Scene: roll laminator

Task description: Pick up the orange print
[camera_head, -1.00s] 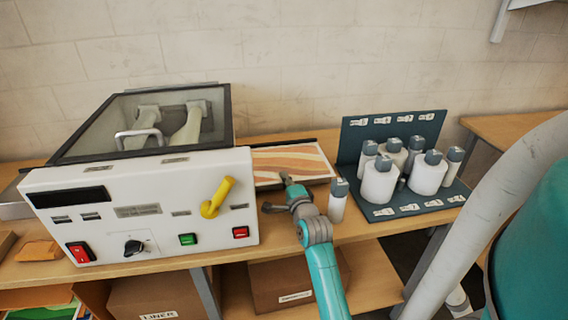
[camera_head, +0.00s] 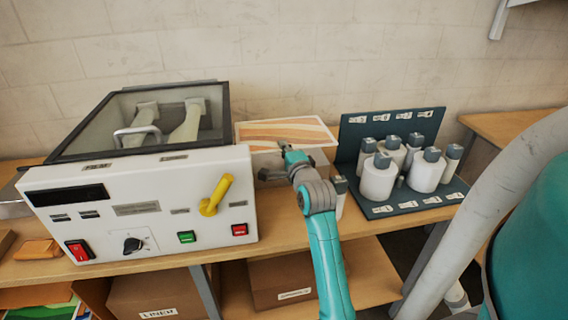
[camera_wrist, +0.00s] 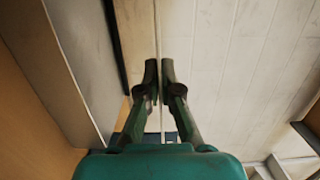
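The orange print (camera_head: 287,131), a white-bordered sheet with orange and cream wavy stripes, is held up behind the right end of the laminator (camera_head: 140,212). My gripper (camera_head: 283,147) is at its front edge. In the wrist view my gripper (camera_wrist: 158,68) has its two dark fingers shut on the thin sheet, seen edge-on as a narrow pale line. The print appears raised clear of the surface below it, with a pale box-like tray (camera_head: 268,172) showing under it.
A dark rack (camera_head: 392,126) with several white grey-capped bottles stands right of my gripper; a single bottle (camera_head: 339,196) is close beside my arm. The laminator's yellow handle (camera_head: 216,196) juts out at left. A brick wall (camera_head: 300,60) is behind.

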